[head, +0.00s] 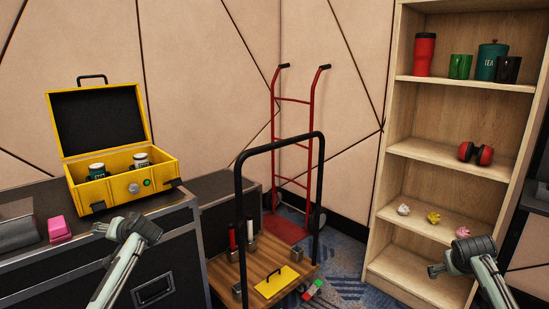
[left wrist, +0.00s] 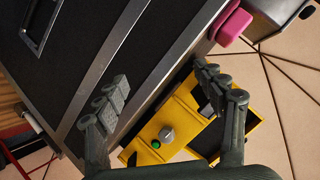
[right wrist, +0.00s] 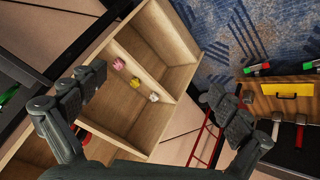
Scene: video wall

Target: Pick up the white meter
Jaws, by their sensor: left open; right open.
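A small white item (head: 141,160) stands inside the open yellow case (head: 122,187) on the left; it may be the white meter, but it is too small to be sure. A dark green and white item (head: 97,171) stands beside it. The case also shows in the left wrist view (left wrist: 185,125), with its grey knob and green button. My left gripper (head: 128,229) is open and empty, in front of the case and apart from it. My right gripper (head: 463,257) is open and empty in front of the wooden shelf.
The case stands on a black trunk (head: 155,262) with a pink block (head: 59,228) near its left. A cart (head: 230,276) with a black handle stands in the middle, a red hand truck (head: 293,150) behind it. The wooden shelf (head: 400,148) at right holds cups and small items.

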